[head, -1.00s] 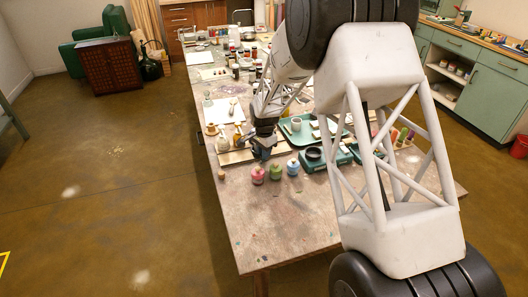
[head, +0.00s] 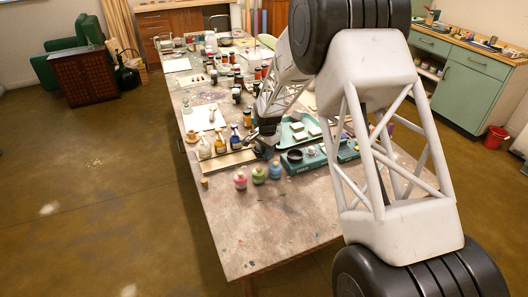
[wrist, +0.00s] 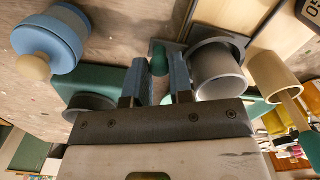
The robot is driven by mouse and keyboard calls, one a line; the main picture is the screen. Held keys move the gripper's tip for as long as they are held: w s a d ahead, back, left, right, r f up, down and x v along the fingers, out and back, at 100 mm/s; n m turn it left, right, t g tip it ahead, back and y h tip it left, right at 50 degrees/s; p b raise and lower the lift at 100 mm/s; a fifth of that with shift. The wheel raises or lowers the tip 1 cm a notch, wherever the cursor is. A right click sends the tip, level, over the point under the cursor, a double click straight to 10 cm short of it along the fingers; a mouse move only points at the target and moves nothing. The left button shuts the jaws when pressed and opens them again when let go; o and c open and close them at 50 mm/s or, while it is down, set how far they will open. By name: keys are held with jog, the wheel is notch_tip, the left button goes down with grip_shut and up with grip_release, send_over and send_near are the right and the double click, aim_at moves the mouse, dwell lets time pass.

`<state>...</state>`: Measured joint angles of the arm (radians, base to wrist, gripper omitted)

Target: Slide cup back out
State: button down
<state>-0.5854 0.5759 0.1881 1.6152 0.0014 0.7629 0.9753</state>
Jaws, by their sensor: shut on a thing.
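A grey, open-topped cup (wrist: 222,78) shows in the wrist view, just right of my gripper's fingers. It stands by a dark plate and ring-shaped rim (wrist: 232,42). My gripper (wrist: 159,68) is shut on a small green knob (wrist: 159,58) at the plate's near side; the exact contact is partly hidden by the fingers. In the head view my gripper (head: 266,148) is low over the table, left of the teal unit with a black ring (head: 295,156). The cup cannot be made out in the head view, where my arm covers that area.
Stoppered pink (head: 240,181), green (head: 259,175) and blue (head: 275,171) jars stand in front of my gripper. A wooden board (head: 228,163) with bottles is at left. A green tray (head: 284,133) with pale squares lies behind. The table's front is clear.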

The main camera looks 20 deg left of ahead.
jog(key=shift+w+d, duration=0.15)
jog(key=shift+w, duration=0.05)
jog(key=c, duration=1.3)
grip_release()
jog(key=shift+r, duration=0.1)
jog(key=shift+r, duration=3.85)
